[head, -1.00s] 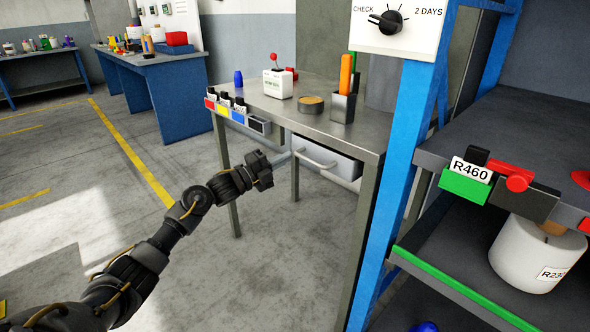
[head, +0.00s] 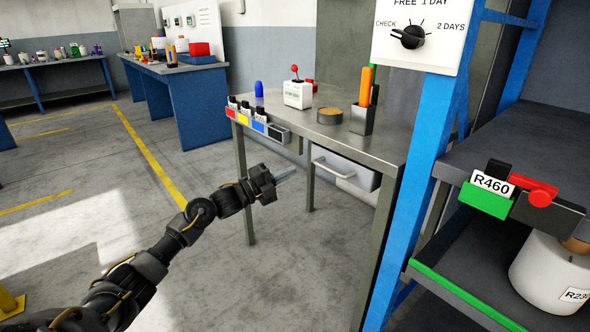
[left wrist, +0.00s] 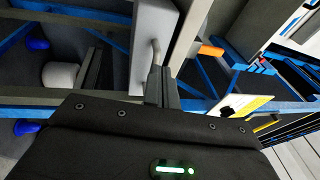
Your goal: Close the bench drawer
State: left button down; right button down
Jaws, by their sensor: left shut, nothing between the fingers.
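The bench (head: 385,143) has a grey metal top and legs. Its pale drawer (head: 358,172) hangs under the top, with a bar handle (head: 332,168) across the front. I cannot tell exactly how far the drawer stands out. My left gripper (head: 287,173) is shut and empty. It points toward the drawer, left of the handle and apart from it in the head view. In the left wrist view the shut fingers (left wrist: 161,88) lie just below the handle (left wrist: 155,52) and drawer front (left wrist: 146,30); contact is unclear. My right gripper is not in view.
A blue rack (head: 408,190) with bins and a white bobbin (head: 548,272) stands close at right. A pen holder (head: 362,119) stands on top. The floor at left is clear.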

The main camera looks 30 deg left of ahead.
pick_arm(q)
jog(key=v, duration=0.8)
jog(key=shift+s+f, duration=0.25)
jog(key=shift+s, duration=0.1)
jog(key=shift+a, duration=0.1)
